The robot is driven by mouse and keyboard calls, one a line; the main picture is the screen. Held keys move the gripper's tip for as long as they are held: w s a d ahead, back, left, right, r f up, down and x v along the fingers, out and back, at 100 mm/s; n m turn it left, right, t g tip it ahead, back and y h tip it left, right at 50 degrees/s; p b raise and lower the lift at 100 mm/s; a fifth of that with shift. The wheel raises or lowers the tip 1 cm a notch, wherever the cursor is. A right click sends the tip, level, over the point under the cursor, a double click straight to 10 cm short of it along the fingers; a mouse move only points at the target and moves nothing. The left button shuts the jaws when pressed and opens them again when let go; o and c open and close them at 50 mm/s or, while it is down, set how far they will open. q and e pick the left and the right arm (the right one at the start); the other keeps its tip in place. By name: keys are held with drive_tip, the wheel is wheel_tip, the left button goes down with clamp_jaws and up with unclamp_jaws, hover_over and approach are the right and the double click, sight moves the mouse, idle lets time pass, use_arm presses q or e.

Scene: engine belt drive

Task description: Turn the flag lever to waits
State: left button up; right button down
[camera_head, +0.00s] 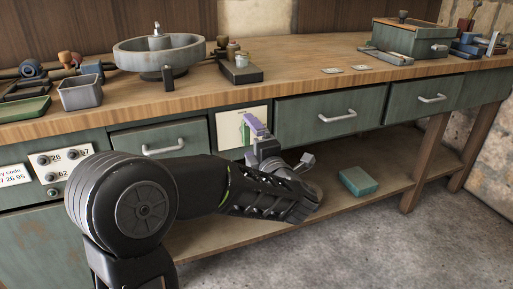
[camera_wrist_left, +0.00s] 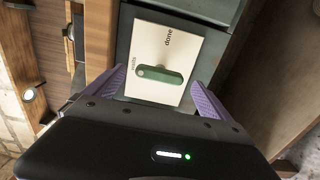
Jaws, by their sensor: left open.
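The flag lever (camera_wrist_left: 160,75) is a green rounded bar on a cream plate (camera_wrist_left: 180,98) on the bench front. In the left wrist view it lies roughly crosswise, with one end close to the small "waits" label (camera_wrist_left: 133,62). The word "done" (camera_wrist_left: 168,38) is printed above it. In the head view the plate (camera_head: 227,124) is partly covered by my left gripper (camera_head: 255,126). My left gripper's purple fingers (camera_wrist_left: 162,96) are open, one on each side of the lever. I see no contact with the lever. My right gripper is not in view.
Drawers with metal handles (camera_head: 338,116) flank the plate. The wooden benchtop (camera_head: 290,75) above holds a round grey basin (camera_head: 160,55), a small bin (camera_head: 80,93) and a green box (camera_head: 411,38). A teal box (camera_head: 358,182) lies on the lower shelf.

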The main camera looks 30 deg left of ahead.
use_arm(q)
drive_tip(key=shift+p+v, duration=1.2)
drive_tip(key=shift+v, duration=1.45)
drive_tip(key=shift+f, duration=0.1)
drive_tip(key=w+d+f+m+h, duration=0.1)
drive_tip(key=d+f+m+h, duration=0.4)
drive_tip(key=f, duration=0.5)
drive_tip(key=d+f+m+h, duration=0.2)
drive_tip(key=d+f+m, duration=0.1)
drive_tip(key=f+m, duration=0.55)
drive_tip(key=w+d+f+m+h, duration=0.1)
drive_tip(key=d+f+m+h, duration=0.3)
drive_tip(key=f, duration=0.8)
drive_tip(key=s+d+f+m+g+h, duration=0.3)
drive_tip(key=s+d+f, duration=0.4)
drive_tip(key=s, duration=0.5)
drive_tip(key=s+d+f+m+g+h, duration=0.4)
drive_tip(key=s+d+f+m+g, duration=0.2)
drive_tip(key=s+f, duration=0.5)
drive_tip(key=shift+s+d+h, duration=0.3)
drive_tip(key=shift+s+d, duration=0.15)
drive_tip(key=shift+d, duration=0.75)
